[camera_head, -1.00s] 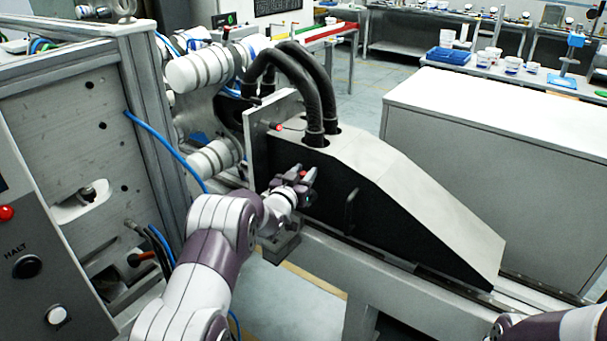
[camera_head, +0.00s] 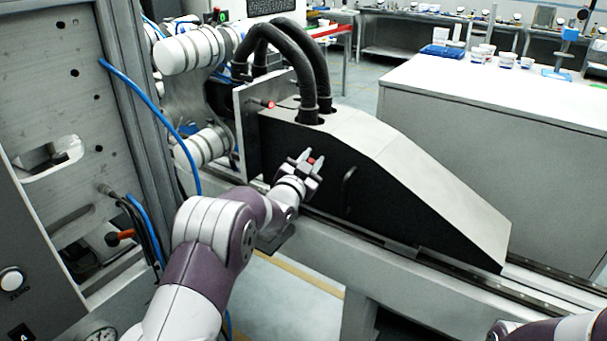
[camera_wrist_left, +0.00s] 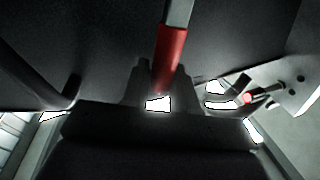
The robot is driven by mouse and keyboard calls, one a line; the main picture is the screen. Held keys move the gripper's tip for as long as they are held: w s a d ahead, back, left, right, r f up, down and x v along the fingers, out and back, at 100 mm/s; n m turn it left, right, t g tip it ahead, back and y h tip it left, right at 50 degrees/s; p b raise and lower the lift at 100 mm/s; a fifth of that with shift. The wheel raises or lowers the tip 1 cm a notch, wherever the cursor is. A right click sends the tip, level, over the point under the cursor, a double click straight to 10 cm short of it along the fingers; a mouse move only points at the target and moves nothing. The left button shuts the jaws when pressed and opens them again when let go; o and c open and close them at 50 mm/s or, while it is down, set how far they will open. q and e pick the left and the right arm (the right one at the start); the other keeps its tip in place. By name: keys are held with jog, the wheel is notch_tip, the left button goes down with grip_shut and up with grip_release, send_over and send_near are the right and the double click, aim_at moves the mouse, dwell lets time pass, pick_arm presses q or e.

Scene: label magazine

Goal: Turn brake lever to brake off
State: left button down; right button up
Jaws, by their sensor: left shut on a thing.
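The brake lever shows in the left wrist view as a grey metal bar with a red grip (camera_wrist_left: 171,55). In the head view only a bit of its red (camera_head: 311,161) shows between the fingers, against the black side of the sloped housing (camera_head: 400,215). My left gripper (camera_head: 312,160) is shut on the red grip, its fingers pointing up in the head view. In the left wrist view the fingertips (camera_wrist_left: 165,85) stand on both sides of the grip's lower end. The lever's pivot and any brake markings are hidden. Of my right arm only a link shows at bottom right.
A small red-tipped knob (camera_head: 268,104) sticks out of the metal plate beside the housing. Thick black hoses (camera_head: 312,60) enter the housing top. A black handle (camera_head: 348,187) stands right of my gripper. A panel frame (camera_head: 130,110) with a blue hose is at left.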

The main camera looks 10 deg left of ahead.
aim_at(334, 171)
pick_arm(q)
jog(key=d+f+m+b, duration=0.1)
jog(key=m+b, duration=0.1)
jog(key=b, duration=0.1)
jog(key=s+d+f+m+b, duration=0.1)
jog(key=m+b, duration=0.1)
jog(key=b, duration=0.1)
jog(key=d+f+m+h+b, duration=0.1)
jog(key=f+m+b, duration=0.1)
jog(key=b, duration=0.2)
jog(key=shift+s+d, duration=0.15)
jog(key=shift+d, duration=0.1)
jog(key=shift+s+d+f+m+t+h+b, duration=0.15)
jog(key=shift+d+m+h+b, duration=0.1)
jog(key=shift+m+b, duration=0.35)
jog(key=shift+d+f+m+t+h+b, duration=0.15)
jog(key=shift+m+h+b, duration=0.1)
jog(key=shift+m+b, duration=0.35)
jog(key=c, duration=1)
grip_release()
jog(key=shift+a+r, duration=0.1)
jog(key=v, duration=1.2)
jog(key=shift+s, duration=0.4)
